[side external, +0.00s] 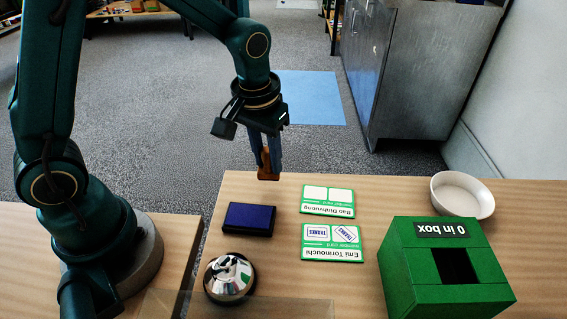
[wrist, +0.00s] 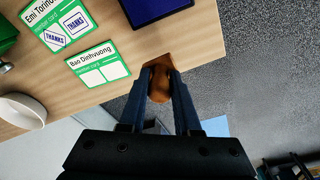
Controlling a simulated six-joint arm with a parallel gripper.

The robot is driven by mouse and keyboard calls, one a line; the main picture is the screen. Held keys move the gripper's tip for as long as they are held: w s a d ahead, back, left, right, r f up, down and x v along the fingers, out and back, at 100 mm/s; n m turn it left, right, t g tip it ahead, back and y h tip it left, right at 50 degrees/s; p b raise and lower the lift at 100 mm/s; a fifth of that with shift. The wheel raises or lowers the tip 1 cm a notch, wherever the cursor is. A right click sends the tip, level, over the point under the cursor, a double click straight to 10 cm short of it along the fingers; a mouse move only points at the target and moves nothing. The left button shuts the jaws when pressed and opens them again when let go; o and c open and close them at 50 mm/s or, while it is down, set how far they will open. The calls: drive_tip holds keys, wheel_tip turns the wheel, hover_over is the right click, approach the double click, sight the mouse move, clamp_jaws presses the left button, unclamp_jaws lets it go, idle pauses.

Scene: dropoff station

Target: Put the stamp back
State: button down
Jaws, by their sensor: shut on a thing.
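The stamp (side external: 268,173) is a small brown wooden piece, upright between the two blue fingers of my gripper (side external: 267,153), at the table's far edge. In the wrist view the stamp's rounded brown handle (wrist: 159,86) shows between the fingertips (wrist: 160,80). I cannot tell whether its base touches the table. The dark blue ink pad (side external: 249,219) lies nearer the camera in the side view, apart from the stamp. The Emi Torinouchi card (side external: 318,255) carries two THANKS marks. The Bao Dinhvuong card (side external: 322,211) has two blank white boxes.
A silver bell (side external: 230,278) stands near the ink pad. A green box labelled "0 in box" (side external: 405,270) and a white bowl (side external: 462,195) stand on the right. Bare wood (side external: 290,192) lies between the stamp and the Bao card. Beyond the table edge is grey floor.

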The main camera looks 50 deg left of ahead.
sight(267, 166)
drive_tip(key=shift+f, duration=1.7)
drive_tip(key=c, duration=0.6)
unclamp_jaws()
drive_tip(key=shift+f, duration=0.1)
wheel_tip(267, 166, up, 11)
drive_tip(key=s, duration=0.1)
drive_tip(key=shift+s+a+r+m+t, duration=0.1)
drive_tip(key=shift+s+r+m+t, duration=0.5)
drive_tip(key=shift+s, duration=1.35)
drive_tip(key=shift+s+a+r+m+t, duration=0.1)
drive_tip(key=shift+s+r+m+t, duration=0.5)
drive_tip(key=shift+s, duration=1.35)
drive_tip(key=shift+s+a+r+m+t, duration=0.15)
drive_tip(key=shift+s+t, duration=0.75)
drive_tip(key=shift+s, duration=1.05)
